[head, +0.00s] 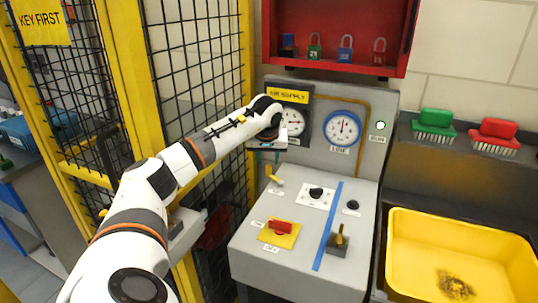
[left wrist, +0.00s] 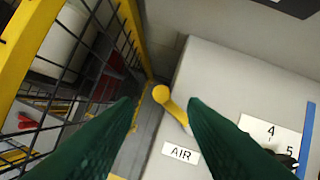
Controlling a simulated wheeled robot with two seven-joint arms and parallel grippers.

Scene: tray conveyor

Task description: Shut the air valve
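The air valve is a yellow lever (head: 274,175) at the upper left of the grey console's top. In the left wrist view the yellow lever (left wrist: 172,106) shows its round end between my fingertips, with the AIR label (left wrist: 181,153) below it. Its lower right end is partly hidden by a finger. My left gripper (head: 268,150) is above the lever in the head view, in front of the gauge panel. The left wrist view shows its two green fingers (left wrist: 163,102) spread apart with nothing held. I cannot tell how far they are above the lever. My right gripper is not in view.
A yellow mesh fence (head: 248,60) stands close at left. A yellow tray (head: 410,250) is at right.

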